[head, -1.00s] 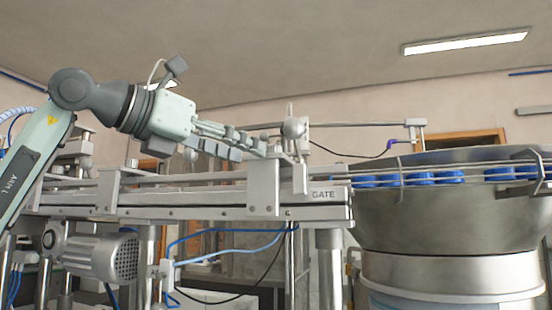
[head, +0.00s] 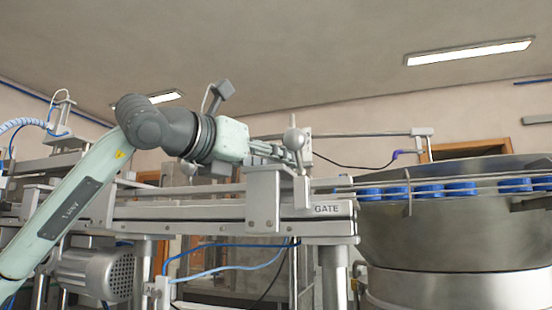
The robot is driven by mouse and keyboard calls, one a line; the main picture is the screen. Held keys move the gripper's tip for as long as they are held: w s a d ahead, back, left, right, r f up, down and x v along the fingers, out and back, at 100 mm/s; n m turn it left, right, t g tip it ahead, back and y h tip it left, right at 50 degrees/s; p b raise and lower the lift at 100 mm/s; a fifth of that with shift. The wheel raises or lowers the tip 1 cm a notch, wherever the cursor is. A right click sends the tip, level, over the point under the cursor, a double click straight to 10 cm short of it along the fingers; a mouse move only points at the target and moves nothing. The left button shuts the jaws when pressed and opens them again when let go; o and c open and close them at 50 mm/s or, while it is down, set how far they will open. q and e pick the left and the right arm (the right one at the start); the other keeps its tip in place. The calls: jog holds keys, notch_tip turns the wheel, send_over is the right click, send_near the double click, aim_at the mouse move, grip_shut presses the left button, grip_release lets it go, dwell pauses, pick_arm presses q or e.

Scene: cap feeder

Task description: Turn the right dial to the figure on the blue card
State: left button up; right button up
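My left gripper (head: 286,152) reaches in from the left at the middle of the picture. Its fingers point right and end beside the round grey ball knob (head: 294,139) of the gate. I cannot tell whether they touch the knob or whether they are open or shut. The gate block (head: 264,212) sits on the rail, left of the label GATE (head: 326,209). No dial and no blue card show in this view. My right gripper is not in view.
A large steel feeder bowl (head: 440,237) stands at the right, with several blue caps (head: 430,192) along its rim behind guide rails. A metal conveyor rail (head: 190,212) crosses the picture. A grey motor (head: 103,272) is under it at the lower left.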

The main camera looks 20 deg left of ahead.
pick_arm(q)
jog(key=shift+w+d, duration=0.2)
jog(key=shift+w, duration=0.2)
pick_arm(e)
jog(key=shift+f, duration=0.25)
pick_arm(q)
grip_shut()
